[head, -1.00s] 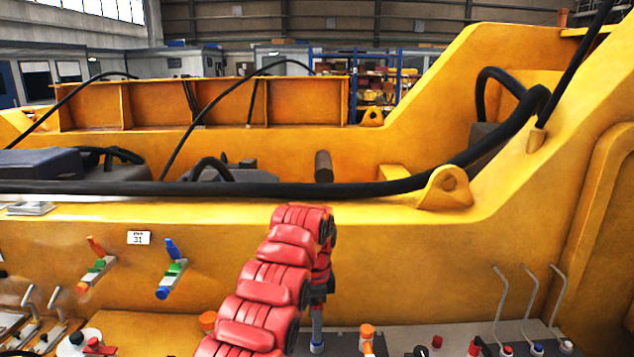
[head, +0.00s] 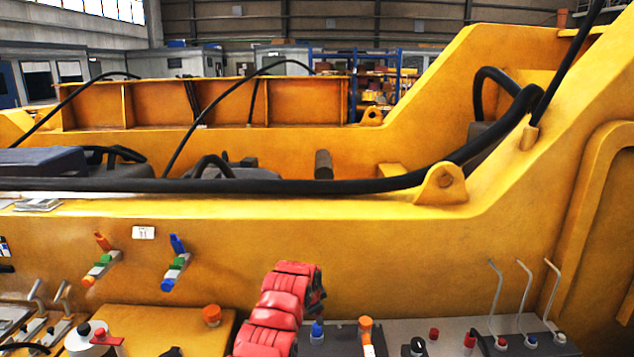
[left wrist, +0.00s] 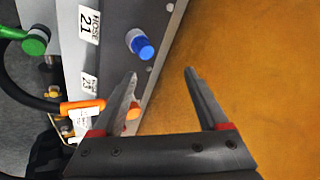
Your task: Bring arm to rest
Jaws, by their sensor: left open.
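My left gripper (left wrist: 161,74) is open, with nothing between its two grey fingers in the left wrist view. Its left finger passes in front of a grey panel near a blue knob (left wrist: 141,44) and an orange knob (left wrist: 133,111). The right finger is over a plain yellow surface (left wrist: 260,70). I cannot tell whether either finger touches anything. In the head view my red arm (head: 281,310) rises from the bottom edge, low in front of the yellow frame, and its gripper is hidden. My right gripper is not in view.
A grey console (head: 465,330) with knobs and tall bent levers lies right of the arm. Two coloured valves (head: 175,265) are on the yellow frame (head: 390,260) to the left. A black hose (head: 300,187) runs along its top. An orange-tipped hose (left wrist: 80,106) is beside the gripper.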

